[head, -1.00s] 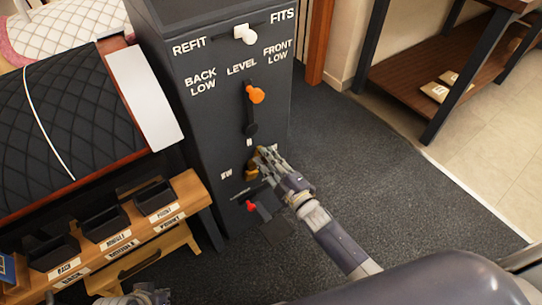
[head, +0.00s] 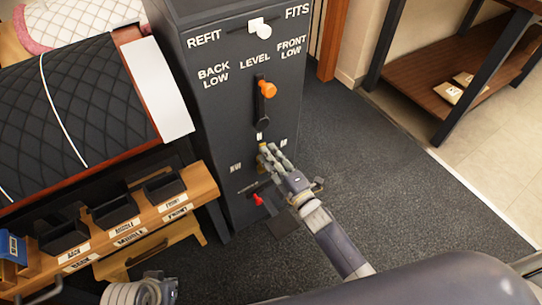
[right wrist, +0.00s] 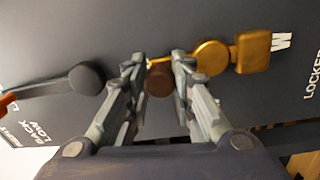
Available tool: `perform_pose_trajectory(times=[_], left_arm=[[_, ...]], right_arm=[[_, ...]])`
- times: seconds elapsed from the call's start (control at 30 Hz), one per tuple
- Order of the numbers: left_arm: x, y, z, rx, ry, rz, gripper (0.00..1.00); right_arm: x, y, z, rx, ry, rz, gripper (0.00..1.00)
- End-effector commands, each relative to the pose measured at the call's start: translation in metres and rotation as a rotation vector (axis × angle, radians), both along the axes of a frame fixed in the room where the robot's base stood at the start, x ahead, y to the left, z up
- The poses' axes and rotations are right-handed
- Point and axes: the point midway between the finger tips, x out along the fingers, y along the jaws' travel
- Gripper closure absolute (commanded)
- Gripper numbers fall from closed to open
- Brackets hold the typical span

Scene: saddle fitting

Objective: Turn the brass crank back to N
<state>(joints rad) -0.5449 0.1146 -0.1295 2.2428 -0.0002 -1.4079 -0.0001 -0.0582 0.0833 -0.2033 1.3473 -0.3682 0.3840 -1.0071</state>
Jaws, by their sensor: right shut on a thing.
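The brass crank (right wrist: 211,58) is on the dark front panel of the cabinet, below the LEVEL lever. In the right wrist view its brown knob (right wrist: 159,80) sits between the fingertips of my right gripper (right wrist: 160,72), which is shut on it. In the head view the right gripper (head: 268,156) covers most of the crank; some brass shows just below the N mark (head: 260,136). Exactly where the crank points is hard to read. My left gripper shows only in part at the bottom left of the head view; its fingers cannot be made out.
The orange-knobbed LEVEL lever (head: 266,90) is above the crank, and a red-tipped lever (head: 258,199) is below it. A wooden rack with black bins (head: 113,215) stands to the left. Dark carpet (head: 390,170) is open to the right.

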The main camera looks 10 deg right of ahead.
Motion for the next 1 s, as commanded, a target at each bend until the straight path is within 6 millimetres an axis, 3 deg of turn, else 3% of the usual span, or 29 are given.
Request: perform_pose_trajectory(times=[0.17, 0.2, 0.3, 0.67, 0.87, 1.0], left_arm=[[0.000, 0.000, 0.000, 0.000, 0.000, 0.000, 1.00], [0.000, 0.000, 0.000, 0.000, 0.000, 0.000, 1.00], [0.000, 0.000, 0.001, 0.000, -0.001, 0.000, 1.00], [0.001, -0.001, 0.002, -0.001, -0.006, -0.002, 1.00], [0.001, -0.001, 0.001, -0.001, -0.004, -0.001, 1.00], [0.001, 0.000, 0.001, -0.001, -0.003, -0.001, 1.00]], right_arm=[[-0.002, 0.002, -0.002, -0.004, 0.002, 0.004, 1.00], [-0.002, 0.002, -0.002, -0.004, 0.002, 0.004, 0.75], [-0.002, 0.002, -0.002, -0.003, 0.002, 0.004, 0.55], [-0.003, 0.000, -0.001, -0.002, 0.002, 0.001, 0.55], [-0.028, -0.009, -0.003, -0.003, 0.004, 0.002, 0.55], [-0.057, -0.019, -0.006, -0.003, 0.005, 0.003, 0.55]])
